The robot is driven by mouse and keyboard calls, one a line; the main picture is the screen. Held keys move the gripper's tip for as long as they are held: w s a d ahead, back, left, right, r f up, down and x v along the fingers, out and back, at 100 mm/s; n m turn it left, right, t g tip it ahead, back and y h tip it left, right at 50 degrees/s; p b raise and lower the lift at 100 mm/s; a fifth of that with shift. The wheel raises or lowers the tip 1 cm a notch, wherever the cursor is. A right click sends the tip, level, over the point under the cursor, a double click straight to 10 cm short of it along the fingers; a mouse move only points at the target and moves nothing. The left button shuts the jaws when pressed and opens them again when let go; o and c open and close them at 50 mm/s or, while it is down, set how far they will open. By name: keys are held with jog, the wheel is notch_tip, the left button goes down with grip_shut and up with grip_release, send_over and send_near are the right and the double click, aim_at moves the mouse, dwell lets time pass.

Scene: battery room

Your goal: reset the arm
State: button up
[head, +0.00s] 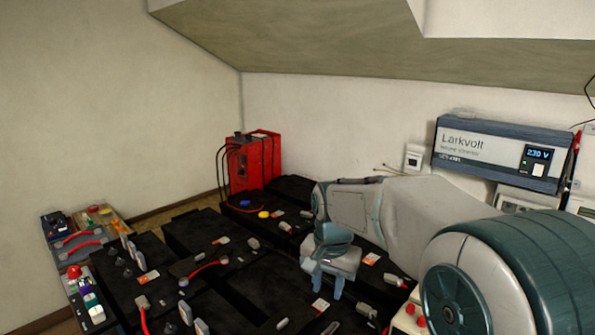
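My gripper (323,284) hangs from the end of my arm, above the black batteries (196,230) right of the picture's middle. Its two blue-grey fingers point down with a gap between them. I see nothing held between the fingers. My arm reaches in from the right and hides part of the batteries and the wall behind it.
A red charger (252,163) with black cables stands at the back. Red cables (208,268) and small terminals sit on the batteries. Wooden boards with coloured parts (84,232) lie at the left. The Larkvolt inverter (500,152) hangs on the right wall.

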jog(key=s+d+n+p, duration=0.1)
jog(key=s+d, duration=0.3)
jog(key=s, duration=0.6)
jog(key=s+d+n+t+p, duration=0.1)
jog(key=s+d+n, duration=0.2)
jog(key=s, duration=0.7)
jog(key=shift+d+f+n+t, duration=0.3)
jog(key=shift+d+n, duration=0.1)
jog(key=shift+d, duration=0.45)
jog(key=shift+a, duration=0.15)
